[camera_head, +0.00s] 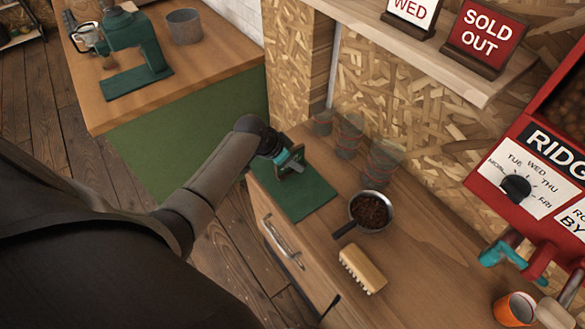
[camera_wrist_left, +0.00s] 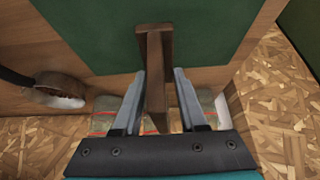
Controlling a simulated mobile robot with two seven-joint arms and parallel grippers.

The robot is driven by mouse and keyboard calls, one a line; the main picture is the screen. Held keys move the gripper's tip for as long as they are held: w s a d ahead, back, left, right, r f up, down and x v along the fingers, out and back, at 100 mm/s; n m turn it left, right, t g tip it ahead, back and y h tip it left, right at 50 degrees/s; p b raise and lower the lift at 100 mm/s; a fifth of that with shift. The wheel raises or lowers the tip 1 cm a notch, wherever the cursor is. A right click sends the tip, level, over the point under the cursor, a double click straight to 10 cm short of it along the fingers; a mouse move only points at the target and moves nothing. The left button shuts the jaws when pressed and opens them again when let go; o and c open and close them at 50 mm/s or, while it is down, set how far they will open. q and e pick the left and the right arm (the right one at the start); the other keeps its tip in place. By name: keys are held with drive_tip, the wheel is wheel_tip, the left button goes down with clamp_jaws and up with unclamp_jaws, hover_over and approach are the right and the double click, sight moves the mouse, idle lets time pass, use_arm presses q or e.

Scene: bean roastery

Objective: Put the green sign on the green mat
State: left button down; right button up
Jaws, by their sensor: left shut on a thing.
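The sign (camera_wrist_left: 154,75) shows in the left wrist view as a narrow brown wooden piece seen from above; its face is hidden there. In the head view the sign (camera_head: 297,163) is a small dark shape at the far left part of the green mat (camera_head: 308,195). My left gripper (camera_head: 287,160) is shut on it, with one finger on each side in the left wrist view (camera_wrist_left: 163,100). The sign is over the green mat, which also shows in the wrist view (camera_wrist_left: 95,28). I cannot tell whether its base touches the mat. My right gripper is not in view.
Several see-through glasses (camera_head: 347,135) stand behind the mat along the wall. A pan of beans (camera_head: 371,211) and a brush (camera_head: 362,269) are to the right. A red machine (camera_head: 535,175) and an orange cup (camera_head: 514,309) are farther right. Other signs (camera_head: 484,38) stand on a shelf.

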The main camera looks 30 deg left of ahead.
use_arm(q)
drive_tip(key=shift+f+b, duration=0.3)
drive_tip(key=shift+f, duration=1.15)
drive_tip(key=shift+f, duration=0.1)
drive_tip(key=shift+c, duration=2.3)
unclamp_jaws()
drive_tip(key=shift+s+r, duration=0.15)
drive_tip(key=shift+r, duration=0.25)
drive_tip(key=p+v, duration=0.2)
drive_tip(key=v, duration=0.9)
drive_tip(key=shift+p, duration=0.4)
drive_tip(key=shift+s+a+r, duration=0.1)
drive_tip(key=shift+r, duration=0.05)
